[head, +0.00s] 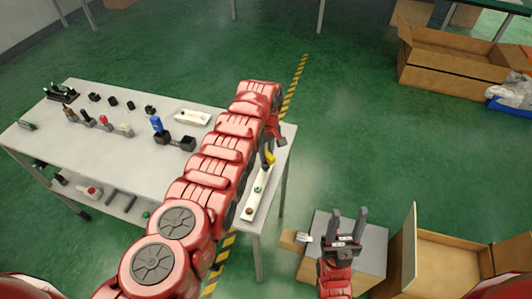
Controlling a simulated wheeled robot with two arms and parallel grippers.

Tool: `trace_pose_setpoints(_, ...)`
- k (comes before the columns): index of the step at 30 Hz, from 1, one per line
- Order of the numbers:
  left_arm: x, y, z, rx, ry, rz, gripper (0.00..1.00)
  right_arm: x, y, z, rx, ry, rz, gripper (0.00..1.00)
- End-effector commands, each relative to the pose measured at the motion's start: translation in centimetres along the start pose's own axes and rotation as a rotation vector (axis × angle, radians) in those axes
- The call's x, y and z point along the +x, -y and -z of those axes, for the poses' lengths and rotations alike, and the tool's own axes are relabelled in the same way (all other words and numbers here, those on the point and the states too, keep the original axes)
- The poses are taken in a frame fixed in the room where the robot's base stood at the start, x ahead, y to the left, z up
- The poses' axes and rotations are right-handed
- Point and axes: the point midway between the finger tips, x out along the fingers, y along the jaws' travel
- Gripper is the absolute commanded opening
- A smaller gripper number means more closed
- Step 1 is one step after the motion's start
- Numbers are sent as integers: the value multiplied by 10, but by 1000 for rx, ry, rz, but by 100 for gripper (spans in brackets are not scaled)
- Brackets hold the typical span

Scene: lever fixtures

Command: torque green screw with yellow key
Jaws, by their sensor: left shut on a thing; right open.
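My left arm reaches across the right end of the white table (85,160). Its gripper (268,148) points down there and is shut on the yellow key (269,158). The key is small in view and partly hidden by the gripper. A white strip (254,203) lies below it along the table's right edge. The green screw (257,189) sits on this strip, just nearer than the key; the two look apart, though height is hard to judge. My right gripper (348,222) is open and empty, off the table over a grey-topped box (371,246).
A brown knob (249,211) sits at the strip's near end. Several fixtures stand left on the table, including a red-topped one (104,121) and a blue-topped one (157,125). Open cardboard boxes (452,260) stand at right. Green floor beyond the table is clear.

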Motion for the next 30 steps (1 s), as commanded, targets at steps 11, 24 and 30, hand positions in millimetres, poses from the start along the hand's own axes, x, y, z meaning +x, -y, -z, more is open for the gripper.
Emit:
trace_pose_setpoints(11, 0, 0, 0, -92, 0, 0, 0, 0, 0, 0, 0, 0, 0, 50)
trace_pose_setpoints(24, 1, -1, 0, -90, 0, 0, 0, -7, 0, -1, 0, 0, 0, 50)
trace_pose_setpoints(30, -1, -1, 1, -90, 0, 1, 0, -7, 0, -1, 0, 0, 0, 50)
